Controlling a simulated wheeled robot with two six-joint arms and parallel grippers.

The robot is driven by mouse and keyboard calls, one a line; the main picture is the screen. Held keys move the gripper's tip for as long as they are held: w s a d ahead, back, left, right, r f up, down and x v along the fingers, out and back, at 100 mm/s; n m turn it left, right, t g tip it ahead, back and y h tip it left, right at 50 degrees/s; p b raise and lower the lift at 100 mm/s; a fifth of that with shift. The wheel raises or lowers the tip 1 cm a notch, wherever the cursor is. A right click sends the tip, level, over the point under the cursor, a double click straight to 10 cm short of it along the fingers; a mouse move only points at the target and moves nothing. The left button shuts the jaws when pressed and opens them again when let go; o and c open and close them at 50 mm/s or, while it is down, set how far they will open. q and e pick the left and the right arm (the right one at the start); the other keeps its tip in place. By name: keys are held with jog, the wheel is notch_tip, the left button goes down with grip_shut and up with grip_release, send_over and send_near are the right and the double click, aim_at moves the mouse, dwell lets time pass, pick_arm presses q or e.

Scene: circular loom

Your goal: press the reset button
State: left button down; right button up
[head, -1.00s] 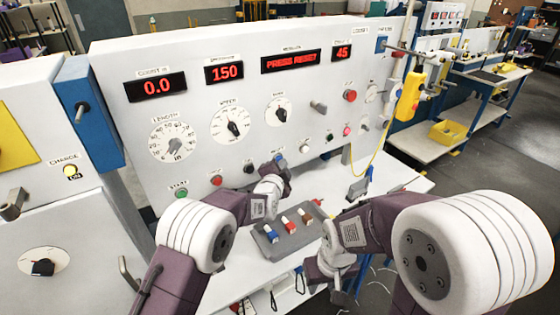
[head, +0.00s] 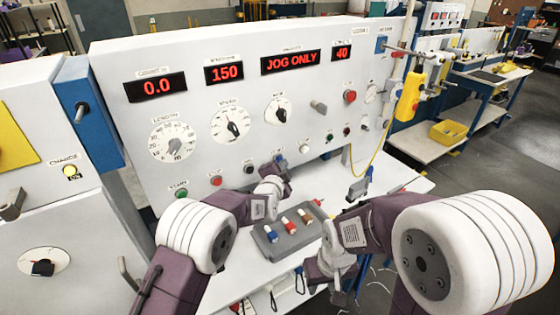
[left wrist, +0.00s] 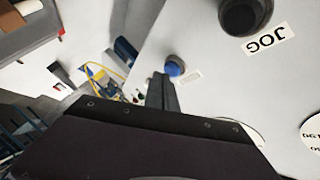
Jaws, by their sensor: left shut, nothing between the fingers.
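A blue button (head: 279,158) sits low on the white panel, right of the black jog button (head: 248,169). In the left wrist view the blue button (left wrist: 173,67) stands out from the panel beside a small label too small to read. I cannot confirm from the label that it is the reset button. My left gripper (head: 281,166) is shut and empty, just in front of and below the blue button; the wrist view shows a small gap beside its fingertips (left wrist: 161,80). My right gripper (head: 330,277) hangs low over the table's front edge; its finger opening is unclear.
The panel displays (head: 290,61) read 0.0, 150, JOG ONLY and 40. A grey tray (head: 262,243) with small coloured pieces lies on the white table below. A white button (head: 305,149) is right of the blue one. A yellow cable hangs at the right.

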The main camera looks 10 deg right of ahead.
pick_arm(q)
jog(key=shift+s+d, duration=0.15)
jog(key=shift+s, duration=0.3)
jog(key=shift+s+d+p, duration=0.1)
jog(key=shift+s+d, duration=0.2)
jog(key=shift+s, duration=0.5)
jog(key=shift+s+d+p, duration=0.15)
jog(key=shift+s+d, duration=0.1)
jog(key=shift+s, duration=0.5)
jog(key=shift+s+d+p, duration=0.1)
jog(key=shift+s+d, duration=0.2)
jog(key=shift+s, duration=0.5)
